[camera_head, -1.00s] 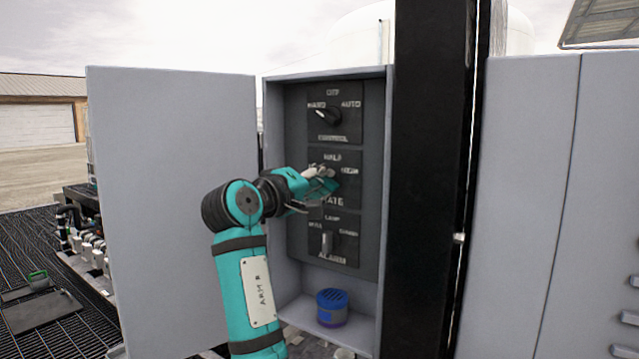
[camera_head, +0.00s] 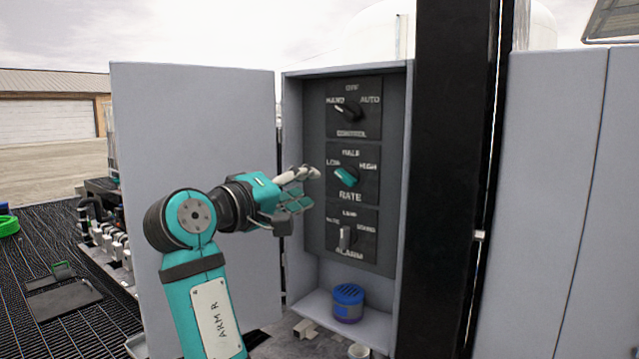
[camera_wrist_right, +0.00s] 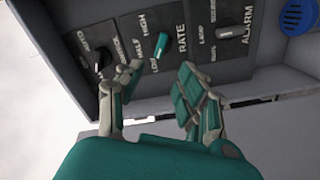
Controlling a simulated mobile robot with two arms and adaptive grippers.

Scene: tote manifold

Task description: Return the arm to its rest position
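My right gripper (camera_head: 305,188) is in front of the open control cabinet (camera_head: 402,230), left of the RATE knob. It is empty and apart from the knob, with its fingers spread. The wrist view shows the fingers (camera_wrist_right: 158,88) apart with nothing between them. The teal RATE knob (camera_head: 345,177) points up-left toward LOW; it also shows in the wrist view (camera_wrist_right: 160,45). The black CONTROL knob (camera_head: 347,109) points toward HAND. The grey ALARM knob (camera_head: 345,237) stands upright toward LAMP. My left gripper is not in view.
The cabinet door (camera_head: 195,180) stands open on the left, behind my right arm. A blue round device (camera_head: 348,302) sits on the cabinet floor. A black post (camera_head: 450,180) stands just right of the cabinet. Dark grating (camera_head: 50,310) lies at the lower left.

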